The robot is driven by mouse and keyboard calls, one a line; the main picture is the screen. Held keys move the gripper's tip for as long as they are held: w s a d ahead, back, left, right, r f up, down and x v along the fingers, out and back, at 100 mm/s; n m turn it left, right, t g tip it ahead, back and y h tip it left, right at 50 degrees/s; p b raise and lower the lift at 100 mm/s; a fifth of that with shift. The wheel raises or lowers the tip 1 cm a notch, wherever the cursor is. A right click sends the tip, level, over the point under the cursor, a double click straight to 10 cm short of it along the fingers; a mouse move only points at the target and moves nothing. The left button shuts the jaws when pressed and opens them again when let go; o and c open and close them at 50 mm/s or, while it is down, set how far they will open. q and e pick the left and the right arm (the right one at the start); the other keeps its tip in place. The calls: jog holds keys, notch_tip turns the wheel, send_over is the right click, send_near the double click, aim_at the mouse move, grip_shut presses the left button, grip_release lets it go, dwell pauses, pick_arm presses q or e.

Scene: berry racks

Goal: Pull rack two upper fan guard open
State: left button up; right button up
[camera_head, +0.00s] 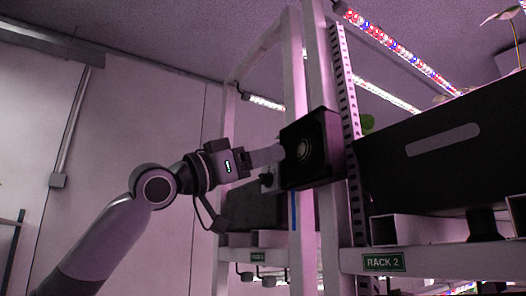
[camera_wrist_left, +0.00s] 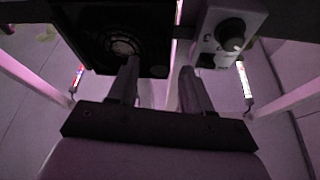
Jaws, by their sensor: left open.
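The upper fan guard of rack two is a black square box with a round fan grille (camera_head: 304,150), mounted on the white rack post in the head view. It also shows at the top of the left wrist view (camera_wrist_left: 112,25). My left gripper (camera_head: 280,155) reaches in from the left, right in front of the guard. In the left wrist view its two fingers (camera_wrist_left: 159,72) are apart with a gap between them. One finger overlaps the lower edge of the guard; I cannot tell whether it touches. My right gripper is not in view.
A white control box with a dark knob (camera_wrist_left: 229,35) sits beside the guard. A black bin (camera_head: 440,170) stands on the shelf with the green "RACK 2" label (camera_head: 384,262). A second rack (camera_head: 257,257) stands behind.

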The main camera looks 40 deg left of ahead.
pick_arm(q)
jog(key=shift+w, duration=0.2)
grip_shut()
